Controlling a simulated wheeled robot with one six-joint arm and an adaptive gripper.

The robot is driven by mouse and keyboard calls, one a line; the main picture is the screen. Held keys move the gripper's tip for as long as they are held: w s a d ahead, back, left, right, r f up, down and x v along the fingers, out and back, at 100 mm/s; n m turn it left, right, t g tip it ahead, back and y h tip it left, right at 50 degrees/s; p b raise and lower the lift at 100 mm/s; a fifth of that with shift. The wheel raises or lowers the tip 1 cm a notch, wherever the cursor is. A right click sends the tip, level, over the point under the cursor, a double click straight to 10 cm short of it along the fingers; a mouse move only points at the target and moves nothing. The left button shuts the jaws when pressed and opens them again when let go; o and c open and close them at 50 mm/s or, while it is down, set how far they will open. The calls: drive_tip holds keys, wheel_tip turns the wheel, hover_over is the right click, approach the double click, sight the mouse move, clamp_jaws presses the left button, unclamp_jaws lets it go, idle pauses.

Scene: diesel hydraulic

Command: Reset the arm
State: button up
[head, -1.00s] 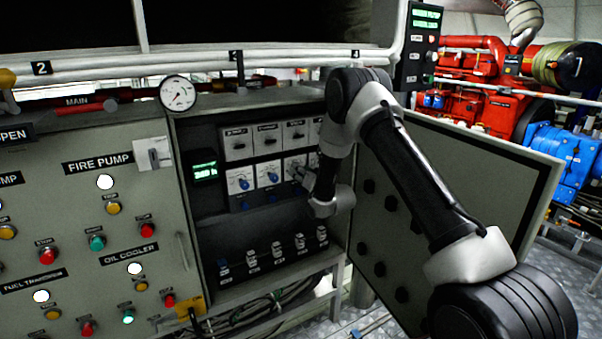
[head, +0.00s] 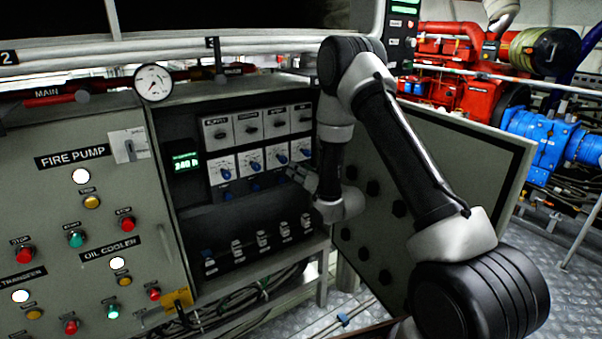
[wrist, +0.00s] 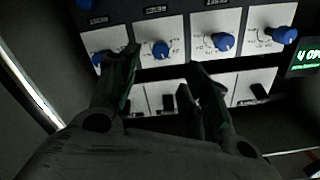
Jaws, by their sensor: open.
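My arm reaches into the open electrical cabinet (head: 240,95). My gripper (head: 297,172) is small and dark in the head view, in front of the right end of the blue-knob row. In the wrist view my gripper (wrist: 165,70) is open, with its two fingers apart and nothing between them. Beyond the fingers is a row of white panels with blue knobs, one blue knob (wrist: 160,50) lying between the fingertips in the picture. Another blue knob (wrist: 223,42) is just right of the right fingertip. I cannot tell whether a finger touches the panels.
The cabinet's open door (head: 440,160) stands to the right, beside my arm. A lower row of switches (head: 262,240) sits below the knobs. A green-lit display (head: 186,161) is at the left inside. A pressure gauge (head: 153,83) and pipes run above the cabinet.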

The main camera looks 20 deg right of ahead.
drive_tip(key=shift+s+d, duration=0.1)
drive_tip(key=shift+s, duration=0.2)
